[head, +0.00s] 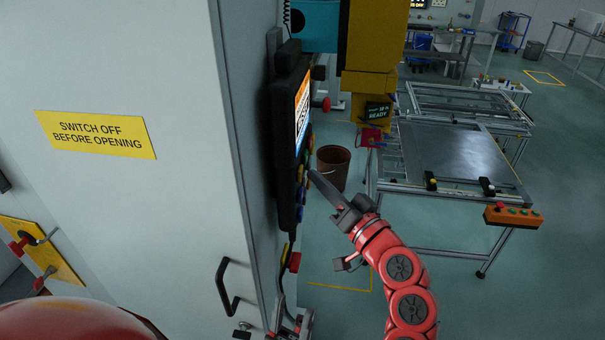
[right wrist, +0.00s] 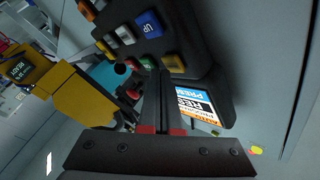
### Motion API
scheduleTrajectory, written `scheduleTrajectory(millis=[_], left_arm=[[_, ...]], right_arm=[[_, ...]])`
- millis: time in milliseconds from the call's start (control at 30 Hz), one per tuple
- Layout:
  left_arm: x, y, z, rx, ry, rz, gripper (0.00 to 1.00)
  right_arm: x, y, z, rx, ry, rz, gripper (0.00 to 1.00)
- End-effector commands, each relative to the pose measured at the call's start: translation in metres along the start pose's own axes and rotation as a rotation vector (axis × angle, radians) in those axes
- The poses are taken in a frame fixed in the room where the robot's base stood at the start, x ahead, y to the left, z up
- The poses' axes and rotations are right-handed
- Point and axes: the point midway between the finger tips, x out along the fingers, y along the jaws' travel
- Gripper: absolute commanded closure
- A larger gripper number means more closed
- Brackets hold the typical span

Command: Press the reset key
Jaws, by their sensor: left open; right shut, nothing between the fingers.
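A black key panel (head: 290,150) hangs on the side of the grey cabinet, seen nearly edge-on in the head view. In the right wrist view the panel (right wrist: 205,48) shows coloured keys, among them a blue UP key (right wrist: 150,24), and a lit screen (right wrist: 192,104) with partly readable text. I cannot tell which key is the reset key. My right gripper (head: 311,176) is shut and empty, its tips close to the keys. In the right wrist view the fingers (right wrist: 158,76) cover part of the key area; contact is unclear.
The cabinet door (head: 130,220) carries a yellow sign (head: 95,134) and a black handle (head: 226,288). A yellow machine (head: 375,45) stands behind the panel. A brown bucket (head: 333,167) is on the floor. A metal frame table (head: 450,150) with an orange button box (head: 513,216) stands right.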

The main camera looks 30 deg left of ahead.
Motion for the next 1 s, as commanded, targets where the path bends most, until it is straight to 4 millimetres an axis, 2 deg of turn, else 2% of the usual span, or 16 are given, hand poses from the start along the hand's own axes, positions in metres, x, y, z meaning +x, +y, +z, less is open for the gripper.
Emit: scheduleTrajectory(millis=[1000], left_arm=[[-0.0017, 0.0001, 0.0003, 0.0, 0.0, 0.0, 0.49]], right_arm=[[0.0063, -0.005, 0.0049, 0.0, -0.001, -0.001, 1.0]])
